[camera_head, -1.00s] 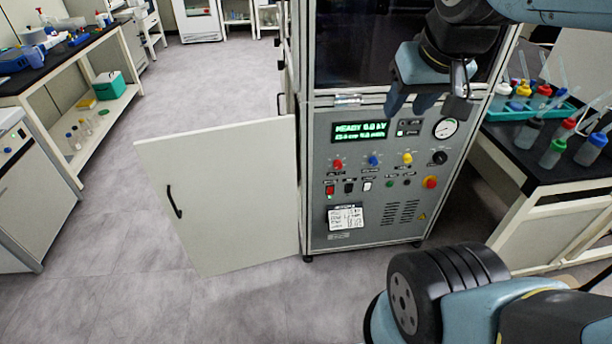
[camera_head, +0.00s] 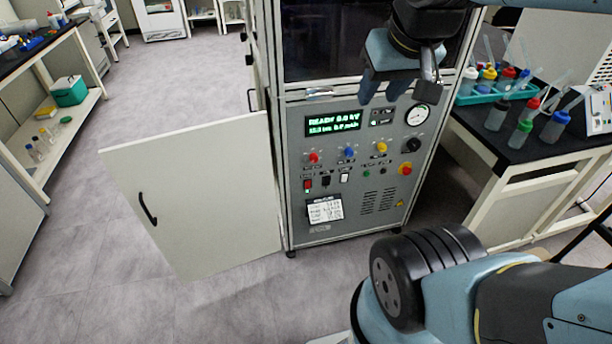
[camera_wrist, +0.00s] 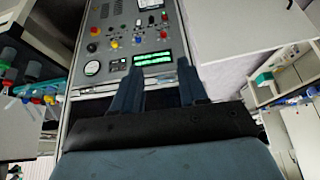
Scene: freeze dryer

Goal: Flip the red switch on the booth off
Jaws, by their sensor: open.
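The grey booth (camera_head: 365,215) stands upright in the middle of the head view, with a lit green display above rows of knobs and switches. The small red switch (camera_head: 308,184) is at the lower left of its control panel; in the wrist view it shows near the top of the panel (camera_wrist: 163,34). My gripper (camera_head: 383,92) is in front of the upper panel, above and right of the switch and apart from it. Its two fingers are spread with nothing between them. In the wrist view the fingers (camera_wrist: 163,82) point toward the panel's display.
A white door (camera_head: 195,200) stands open at the booth's left. A black-topped bench (camera_head: 530,140) with coloured bottles is close on the right. Another bench (camera_head: 35,55) is at the far left. Open grey floor (camera_head: 130,290) lies in front of the door.

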